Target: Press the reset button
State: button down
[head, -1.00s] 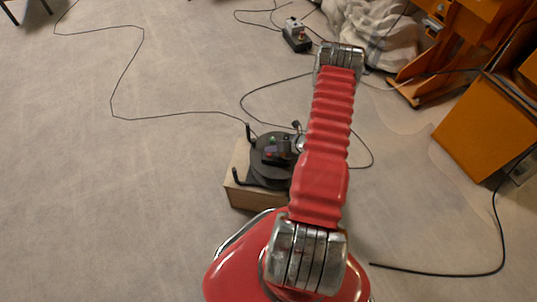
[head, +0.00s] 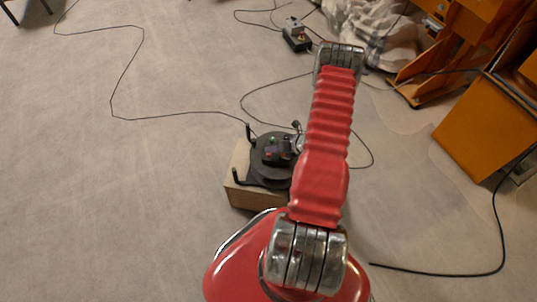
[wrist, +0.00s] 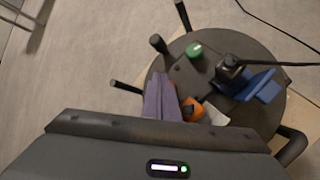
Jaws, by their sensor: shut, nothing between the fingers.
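A round black cable reel (head: 263,172) sits on a wooden block in the head view. It fills much of the wrist view (wrist: 225,45), with a green button (wrist: 194,49), a black plug (wrist: 231,68), a blue flap (wrist: 262,86) and a purple flap (wrist: 161,97). A small orange-red button (wrist: 192,109), which looks like the reset button, lies between the flaps, partly covered by something dark. My gripper (head: 283,153) is shut and empty over the reel, close to its face. Its dark housing fills the bottom of the wrist view. Fingertip contact with the button cannot be told.
The wooden block (head: 258,198) supports the reel. Black posts stick out at the reel's rim. A cable (head: 180,114) runs over the grey floor. A power adapter (head: 296,35), a checked cloth (head: 375,35) and orange wooden furniture (head: 478,130) stand farther right. The left floor is mostly clear.

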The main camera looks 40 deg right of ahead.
jog(key=shift+s+f, duration=0.1)
jog(key=shift+f, duration=1)
dwell(1.4)
jog(key=shift+r, duration=1.1)
notch_tip(320, 180, up, 5)
dwell(0.6)
dwell(0.8)
